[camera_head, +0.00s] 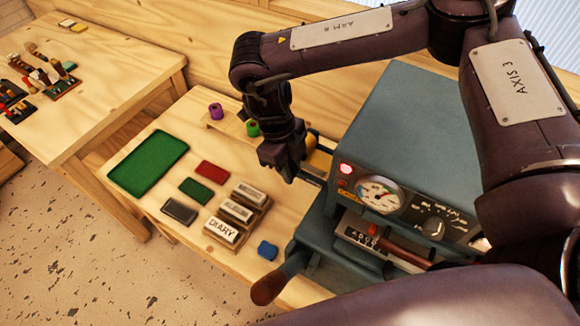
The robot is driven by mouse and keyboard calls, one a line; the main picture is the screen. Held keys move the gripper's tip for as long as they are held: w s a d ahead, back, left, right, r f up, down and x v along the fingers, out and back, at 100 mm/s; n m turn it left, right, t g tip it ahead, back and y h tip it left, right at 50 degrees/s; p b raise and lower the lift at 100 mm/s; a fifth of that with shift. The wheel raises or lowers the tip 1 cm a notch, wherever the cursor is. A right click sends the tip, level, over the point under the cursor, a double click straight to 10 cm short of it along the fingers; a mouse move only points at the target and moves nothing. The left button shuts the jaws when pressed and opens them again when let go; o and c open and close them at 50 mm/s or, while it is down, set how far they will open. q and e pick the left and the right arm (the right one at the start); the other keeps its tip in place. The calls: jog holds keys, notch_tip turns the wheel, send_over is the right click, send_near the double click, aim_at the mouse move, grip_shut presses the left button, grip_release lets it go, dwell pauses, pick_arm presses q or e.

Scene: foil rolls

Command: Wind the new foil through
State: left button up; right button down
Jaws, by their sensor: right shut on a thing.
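The blue-grey foil machine (405,112) stands at the right of the bench, with a round dial (378,194), a lit red lamp (346,169) and a wooden-handled lever (277,283). My right gripper (288,172) is at the machine's left side, shut on a small part that its own fingers mostly hide. A yellow roll-like thing (319,157) shows just behind the gripper, partly covered. A purple foil roll (216,111) and a green foil roll (252,128) stand on a low wooden holder behind the gripper. My left gripper is not in view.
On the bench lie a green tray (148,162), a red pad (212,172), a green pad (196,191), a dark pad (179,211), a block rack with a DIARY label (222,231) and a blue item (267,250). A second table (118,82) stands left. My arm covers the machine's right.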

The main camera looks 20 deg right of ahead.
jog(key=shift+s+d+f+t+y+b, duration=0.1)
jog(key=shift+f+t+y+b, duration=0.15)
jog(key=shift+t+y+b, duration=0.35)
jog(key=t+y+b, duration=0.1)
jog(key=t+b, duration=0.1)
jog(key=b, duration=0.1)
jog(key=shift+f, duration=0.2)
jog(key=shift+r+t+y+b, duration=0.15)
jog(key=shift+t+y+b, duration=0.4)
jog(key=shift+b, duration=0.45)
jog(key=c, duration=1.2)
grip_release()
jog(key=shift+c, duration=0.2)
jog(key=shift+r, duration=0.2)
